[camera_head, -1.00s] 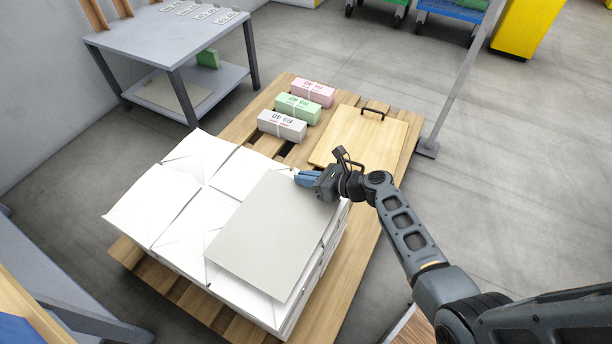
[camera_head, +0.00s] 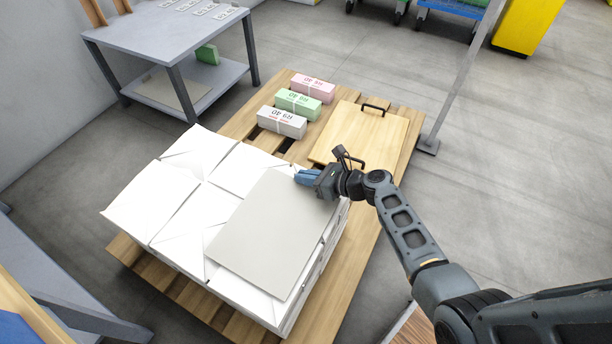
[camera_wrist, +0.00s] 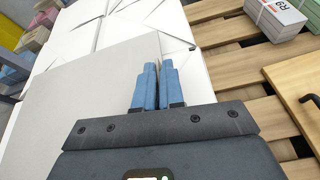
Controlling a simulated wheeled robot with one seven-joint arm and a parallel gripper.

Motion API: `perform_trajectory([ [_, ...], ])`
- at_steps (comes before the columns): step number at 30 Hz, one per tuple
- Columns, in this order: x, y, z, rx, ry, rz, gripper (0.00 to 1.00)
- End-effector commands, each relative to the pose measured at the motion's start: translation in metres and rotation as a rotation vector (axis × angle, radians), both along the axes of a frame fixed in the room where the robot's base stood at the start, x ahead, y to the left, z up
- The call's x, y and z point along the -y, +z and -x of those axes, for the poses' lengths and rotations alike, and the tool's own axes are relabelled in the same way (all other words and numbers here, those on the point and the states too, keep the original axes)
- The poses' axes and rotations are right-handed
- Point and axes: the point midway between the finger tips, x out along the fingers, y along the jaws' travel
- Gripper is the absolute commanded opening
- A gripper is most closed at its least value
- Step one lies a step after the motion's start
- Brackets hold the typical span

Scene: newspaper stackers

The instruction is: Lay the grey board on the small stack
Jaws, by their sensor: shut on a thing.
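The grey board (camera_head: 268,240) lies flat over the front right part of a low stack of white paper bundles (camera_head: 185,165) on a wooden pallet (camera_head: 345,285). I cannot tell whether it rests fully on the paper or sits slightly above it. My gripper (camera_head: 298,177) is at the board's far right corner, its blue fingers close together and shut on the board's edge. In the wrist view the fingers (camera_wrist: 157,88) overlap the edge of the board (camera_wrist: 85,85), with white paper beyond. The gripped edge itself is mostly hidden by the fingers.
White (camera_head: 282,122), green (camera_head: 298,104) and pink (camera_head: 313,89) wrapped bundles stand behind the stack. A wooden panel with black handles (camera_head: 370,130) lies beside them on the pallet. A grey table (camera_head: 165,40) stands back left. A metal post (camera_head: 465,75) rises at the right.

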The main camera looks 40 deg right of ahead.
Motion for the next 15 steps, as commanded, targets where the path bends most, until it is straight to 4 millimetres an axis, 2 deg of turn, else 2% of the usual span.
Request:
perform_trajectory([
  [9,0.0002,-0.0060,-0.0003,0.001,0.000,0.000,0.00],
  [10,0.0002,-0.0054,-0.0003,0.001,0.000,0.000,0.10],
  [15,0.0001,-0.0052,-0.0003,0.001,0.000,0.000,0.26],
])
